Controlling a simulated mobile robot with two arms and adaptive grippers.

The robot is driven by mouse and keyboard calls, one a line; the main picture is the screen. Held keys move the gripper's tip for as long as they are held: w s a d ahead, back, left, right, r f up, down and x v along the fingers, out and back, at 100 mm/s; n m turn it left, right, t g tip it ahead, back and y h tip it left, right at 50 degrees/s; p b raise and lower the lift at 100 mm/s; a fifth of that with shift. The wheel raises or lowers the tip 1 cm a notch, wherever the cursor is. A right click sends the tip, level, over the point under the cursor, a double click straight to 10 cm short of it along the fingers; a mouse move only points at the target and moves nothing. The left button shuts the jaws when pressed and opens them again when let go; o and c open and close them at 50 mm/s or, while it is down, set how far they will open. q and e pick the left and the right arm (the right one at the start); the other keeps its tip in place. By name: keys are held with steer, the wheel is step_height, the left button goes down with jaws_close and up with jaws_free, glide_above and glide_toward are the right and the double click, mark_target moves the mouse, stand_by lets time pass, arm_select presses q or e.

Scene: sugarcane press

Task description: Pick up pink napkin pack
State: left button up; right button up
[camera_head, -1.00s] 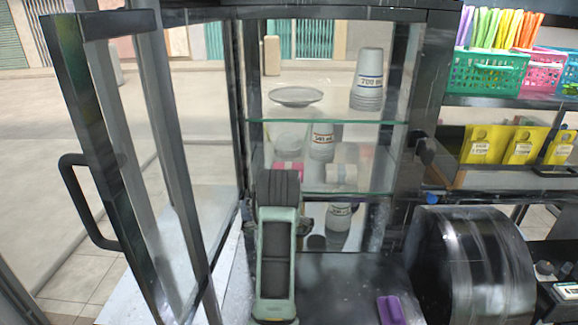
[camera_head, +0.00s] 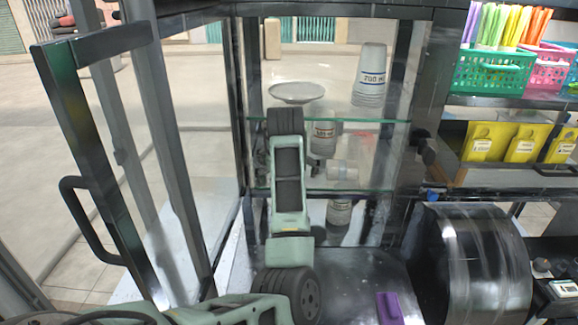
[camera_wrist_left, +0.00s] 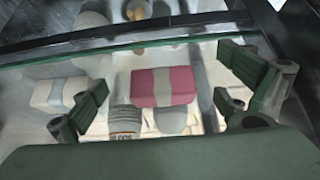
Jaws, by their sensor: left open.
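The pink napkin pack (camera_wrist_left: 181,84), with a pale band around its middle, shows in the left wrist view. It lies between the two spread fingers of my left gripper (camera_wrist_left: 165,94), with gaps on both sides. The fingers are open and hold nothing. My right gripper is in neither current view.
A white pack (camera_wrist_left: 58,93) and printed cups (camera_wrist_left: 124,120) lie close to the pink pack. A glass shelf edge (camera_head: 360,121) crosses the cabinet, with a plate (camera_head: 297,91) and stacked cups (camera_head: 370,76) above. The cabinet door (camera_head: 92,160) stands open at left.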

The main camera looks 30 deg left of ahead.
arm_select(q)
steer(key=shift+w+a+r, duration=0.2)
steer(key=shift+w, duration=0.1)
steer(key=w+a+p, duration=0.1)
steer(key=w+p, duration=0.1)
steer(key=w, duration=0.1)
steer(key=shift+a, duration=0.4)
steer(key=shift+w+a+f+p, duration=0.15)
steer(key=shift+w+a+p, duration=0.1)
steer(key=shift+p, duration=0.15)
steer(key=shift+w+f+p, duration=0.2)
steer(key=shift+f+p, duration=0.1)
steer(key=shift+f, duration=0.15)
arm_select(e)
steer(key=r, duration=0.1)
steer(key=a+r, duration=0.1)
steer(key=r, duration=0.1)
steer(key=shift+w+r, duration=0.2)
steer(key=shift+r, duration=0.05)
steer(key=shift+d, duration=0.1)
arm_select(q)
steer(key=shift+c, duration=0.9)
steer(key=c, duration=1.1)
arm_select(e)
steer(key=shift+d, duration=0.2)
